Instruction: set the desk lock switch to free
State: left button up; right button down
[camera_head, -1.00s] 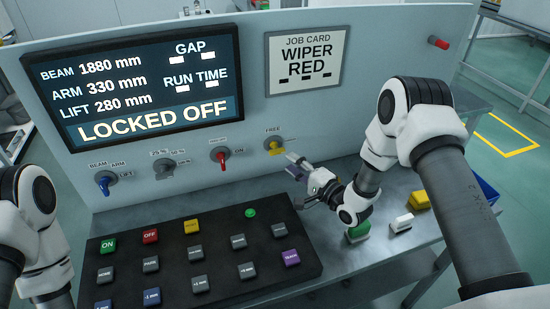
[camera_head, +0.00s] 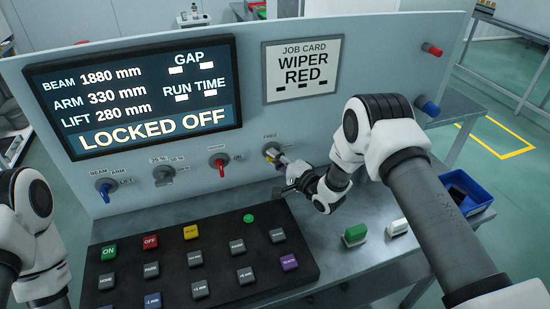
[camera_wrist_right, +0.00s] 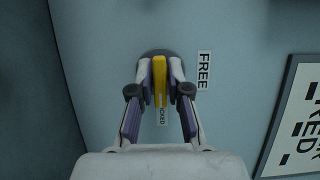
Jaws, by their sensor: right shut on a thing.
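The lock switch is a yellow knob (camera_head: 270,153) on the upright panel, with a FREE label above it in the head view. In the right wrist view the yellow knob (camera_wrist_right: 160,72) stands between the fingers, lined up with the LOCKED label below it; the FREE label (camera_wrist_right: 203,70) is to its right. My right gripper (camera_wrist_right: 160,80) is shut on the knob. In the head view my right gripper (camera_head: 282,163) reaches it from the lower right and partly covers it. The display (camera_head: 140,95) reads LOCKED OFF. Only links of my left arm show; its gripper is out of view.
A red knob (camera_head: 219,163), a grey knob (camera_head: 164,174) and a blue knob (camera_head: 105,189) sit left of the lock switch. A black button box (camera_head: 215,230) lies below. A green block (camera_head: 355,235), a white block (camera_head: 397,228) and a blue bin (camera_head: 482,197) are at right.

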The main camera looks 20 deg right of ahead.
jog(key=shift+n, duration=0.4)
jog(key=n+g+h, duration=0.1)
jog(key=n, duration=0.3)
jog(key=shift+g+b, duration=0.3)
jog(key=shift+g, duration=0.1)
jog(key=n+h+b, duration=0.1)
jog(key=n+h, duration=0.1)
jog(key=n, duration=0.1)
jog(key=shift+n+g, duration=0.4)
jog(key=shift+n+h+b, duration=0.6)
jog(key=shift+n+h, duration=0.4)
jog(key=shift+n, duration=0.2)
jog(key=shift+n+h+b, duration=0.8)
jog(key=shift+n+h, duration=0.2)
jog(key=shift+n, duration=0.3)
jog(key=c, duration=1.2)
grip_release()
jog(key=shift+w, duration=0.1)
